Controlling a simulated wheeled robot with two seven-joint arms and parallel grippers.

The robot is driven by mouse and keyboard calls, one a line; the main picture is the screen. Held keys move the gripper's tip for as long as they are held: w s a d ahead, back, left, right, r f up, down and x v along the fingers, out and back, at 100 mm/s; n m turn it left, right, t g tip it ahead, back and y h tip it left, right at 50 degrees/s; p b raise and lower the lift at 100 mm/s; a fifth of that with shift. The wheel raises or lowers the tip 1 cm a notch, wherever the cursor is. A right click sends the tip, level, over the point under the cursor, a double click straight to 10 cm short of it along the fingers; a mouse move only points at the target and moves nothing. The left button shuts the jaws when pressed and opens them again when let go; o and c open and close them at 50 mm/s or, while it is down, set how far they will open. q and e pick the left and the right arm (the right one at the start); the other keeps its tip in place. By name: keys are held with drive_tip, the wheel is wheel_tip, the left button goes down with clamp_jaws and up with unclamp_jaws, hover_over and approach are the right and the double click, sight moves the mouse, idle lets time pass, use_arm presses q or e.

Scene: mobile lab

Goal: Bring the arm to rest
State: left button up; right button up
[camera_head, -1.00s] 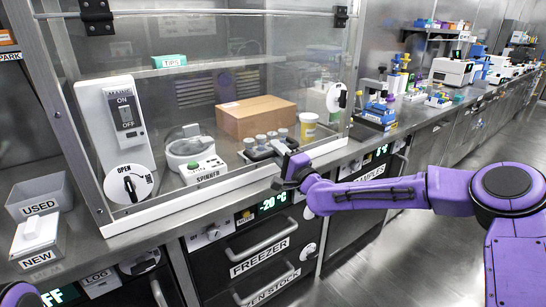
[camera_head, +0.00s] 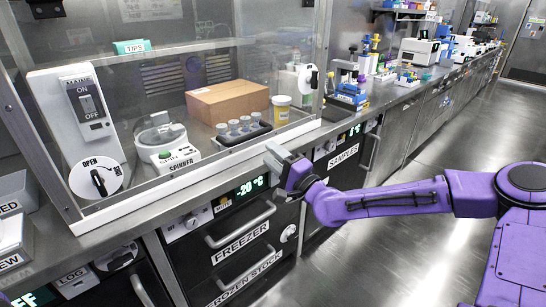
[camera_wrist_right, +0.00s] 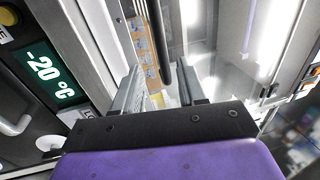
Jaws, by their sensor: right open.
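My right arm (camera_head: 395,200) is purple and reaches in from the right. Its right gripper (camera_head: 284,166) is at the counter's front edge, just above the freezer's front panel, and points at the hood. In the right wrist view the right gripper (camera_wrist_right: 160,92) shows its two grey fingers apart, with nothing seen held between them. My left gripper is not in view.
A rack of several capped tubes (camera_head: 240,130) stands in the hood, behind the gripper. The freezer handle (camera_head: 240,228) juts out below. The floor (camera_head: 400,265) is clear.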

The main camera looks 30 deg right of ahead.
drive_tip(key=shift+s, duration=0.1)
idle(0.4)
drive_tip(key=s+a+f+n+g+h+p, duration=0.1)
drive_tip(key=s+f+g+h+p, duration=0.15)
drive_tip(key=s+f, duration=0.4)
drive_tip(key=s+f+n+g+h+p, duration=0.1)
drive_tip(key=s+f+g+h, duration=0.2)
drive_tip(key=f, duration=0.7)
drive_tip(key=s+a+f+n+g+h+p, duration=0.1)
drive_tip(key=s+f+g, duration=0.4)
drive_tip(key=f, duration=0.4)
drive_tip(key=s+d+f+n+g+h+p, duration=0.1)
drive_tip(key=s+d+f+n+g+p, duration=0.1)
drive_tip(key=s, duration=0.9)
drive_tip(key=s+d+f+n+g+h+p, duration=0.1)
drive_tip(key=s+d+f+n+g+p, duration=0.2)
drive_tip(key=s, duration=0.9)
drive_tip(key=shift+s+f+g, duration=0.2)
drive_tip(key=shift+f+g, duration=0.25)
drive_tip(key=shift+f, duration=0.15)
drive_tip(key=shift+h, duration=0.25)
